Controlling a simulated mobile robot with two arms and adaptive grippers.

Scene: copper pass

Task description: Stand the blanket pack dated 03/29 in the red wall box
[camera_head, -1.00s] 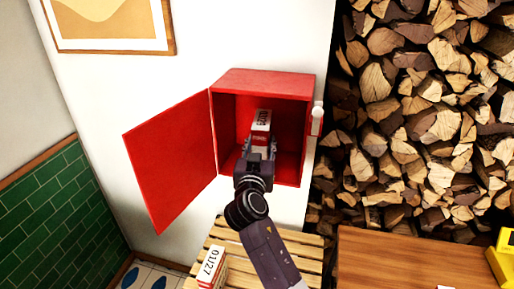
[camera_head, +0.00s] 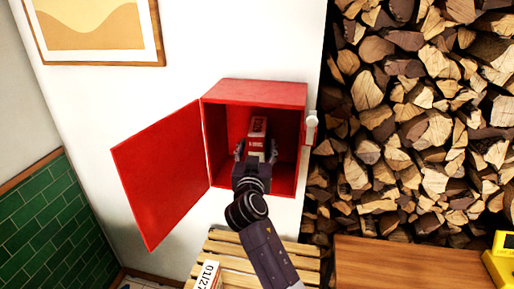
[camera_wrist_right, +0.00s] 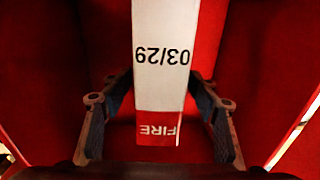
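The red wall box (camera_head: 211,150) hangs on the white wall with its door (camera_head: 160,178) swung open to the left. The blanket pack dated 03/29 (camera_head: 257,127) is inside the box, roughly upright. In the right wrist view the pack (camera_wrist_right: 165,60) shows its white dated face and a red FIRE band. My right gripper (camera_head: 255,152) is inside the box, its fingers on either side of the pack. In the wrist view the fingers (camera_wrist_right: 160,105) stand apart from the pack, with gaps on both sides. The pack's base is hidden. My left gripper is not in view.
Another pack, marked 01/27 (camera_head: 206,275), lies on a slatted wooden surface (camera_head: 225,243) below the box. A wooden counter (camera_head: 410,262) with a yellow object (camera_head: 498,265) is at lower right. Stacked firewood (camera_head: 420,120) fills the right side.

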